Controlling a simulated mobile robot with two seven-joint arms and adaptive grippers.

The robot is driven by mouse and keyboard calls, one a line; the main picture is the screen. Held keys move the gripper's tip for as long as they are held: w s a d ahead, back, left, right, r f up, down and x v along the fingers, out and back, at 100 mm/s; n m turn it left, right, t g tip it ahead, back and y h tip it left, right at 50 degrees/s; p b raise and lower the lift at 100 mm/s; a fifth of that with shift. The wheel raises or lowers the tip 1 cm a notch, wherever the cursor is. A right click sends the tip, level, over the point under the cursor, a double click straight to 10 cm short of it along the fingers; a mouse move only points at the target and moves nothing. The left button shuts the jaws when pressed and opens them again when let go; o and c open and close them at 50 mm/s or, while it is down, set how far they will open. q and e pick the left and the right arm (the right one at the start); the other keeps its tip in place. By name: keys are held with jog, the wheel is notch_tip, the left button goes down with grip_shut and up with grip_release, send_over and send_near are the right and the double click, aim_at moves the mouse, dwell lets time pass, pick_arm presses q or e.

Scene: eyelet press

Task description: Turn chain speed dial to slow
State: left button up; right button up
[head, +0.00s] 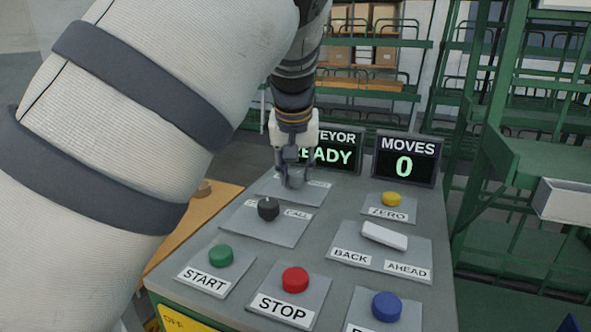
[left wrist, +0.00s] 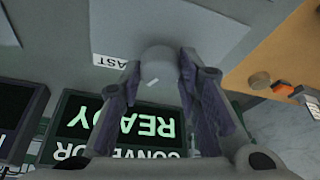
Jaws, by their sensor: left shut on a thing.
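The chain speed dial (left wrist: 160,66) is a grey round knob with a short white mark, on a plate (head: 319,195) at the back of the console. My left gripper (head: 293,180) comes down on it from above and is shut on it, a finger on each side. In the left wrist view the fingers (left wrist: 160,90) flank the knob. A label there, partly cut off, reads "AST" (left wrist: 110,61); in the head view it lies right of the gripper, too small to read. The opposite label is hidden. My right gripper is not in view.
A black knob (head: 268,208) stands just in front of the dial. Green (head: 220,255), red (head: 295,279), blue (head: 386,306) and yellow (head: 391,199) buttons and a white rocker (head: 384,236) share the console. Displays read "READY" (head: 337,153) and "MOVES 0" (head: 405,160) behind.

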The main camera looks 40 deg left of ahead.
pick_arm(q)
jog(key=n+y, duration=0.1)
jog(key=n, duration=0.1)
jog(key=shift+w+f+n+g, duration=0.1)
jog(key=shift+n+g, duration=0.2)
jog(key=shift+n, duration=0.1)
jog(key=n+g, duration=0.1)
jog(key=n, duration=0.1)
jog(key=shift+n+y+b, duration=0.3)
jog(key=n+g+b, duration=0.1)
jog(key=n, duration=0.2)
jog(key=shift+w+d+f, duration=0.1)
jog(key=shift+w, duration=0.05)
jog(key=shift+n+g+b, duration=0.4)
jog(key=shift+n+g, duration=0.4)
jog(key=shift+n, duration=1.1)
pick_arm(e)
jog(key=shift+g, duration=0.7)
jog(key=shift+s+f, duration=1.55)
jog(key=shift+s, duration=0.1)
pick_arm(q)
jog(key=o, duration=1.1)
jog(key=shift+r, duration=0.2)
